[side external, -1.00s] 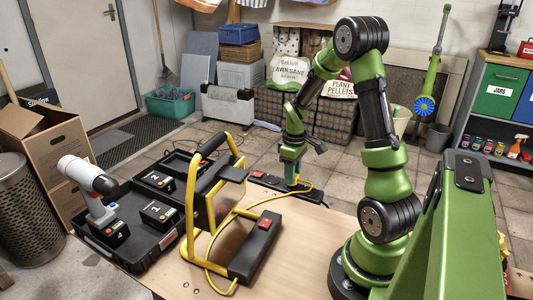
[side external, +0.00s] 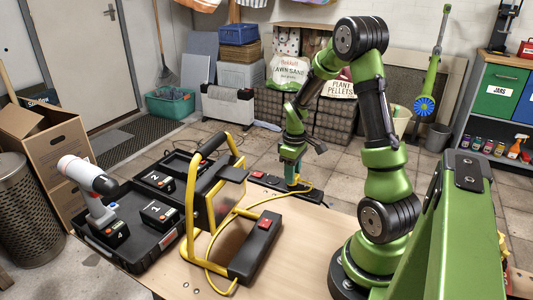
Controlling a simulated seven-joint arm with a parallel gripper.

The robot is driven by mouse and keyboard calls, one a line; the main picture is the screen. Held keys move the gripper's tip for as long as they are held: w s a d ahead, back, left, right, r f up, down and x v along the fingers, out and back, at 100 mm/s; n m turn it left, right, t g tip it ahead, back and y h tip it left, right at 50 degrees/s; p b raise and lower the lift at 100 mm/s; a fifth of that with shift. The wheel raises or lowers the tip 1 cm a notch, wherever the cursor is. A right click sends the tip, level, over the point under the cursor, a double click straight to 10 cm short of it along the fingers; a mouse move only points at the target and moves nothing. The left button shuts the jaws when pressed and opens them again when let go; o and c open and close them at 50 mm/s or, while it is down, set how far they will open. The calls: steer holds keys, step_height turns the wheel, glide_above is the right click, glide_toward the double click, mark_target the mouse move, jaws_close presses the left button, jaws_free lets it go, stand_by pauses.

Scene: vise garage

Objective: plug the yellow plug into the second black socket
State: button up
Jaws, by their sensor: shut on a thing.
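My gripper (side external: 293,180) points down at the black strip (side external: 312,197) at the back edge of the bench. It is shut on the yellow plug, which is mostly hidden between the fingers; only the yellow cord (side external: 308,187) shows clearly beside them. The plug is at or just above the top of the strip. I cannot tell whether it is inside a socket, or which socket it is over. The strip has a red switch (side external: 258,174) at its left end; its sockets are too small to make out.
A yellow-framed lamp stand (side external: 190,225) stands left of my gripper. A black tray (side external: 150,262) holds numbered batteries and a drill (side external: 90,180). Bare bench lies toward my base.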

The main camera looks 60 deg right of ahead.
steer(key=shift+f, duration=0.6)
steer(key=o, duration=1.1)
steer(key=shift+c, duration=0.2)
step_height(320, 180, up, 17)
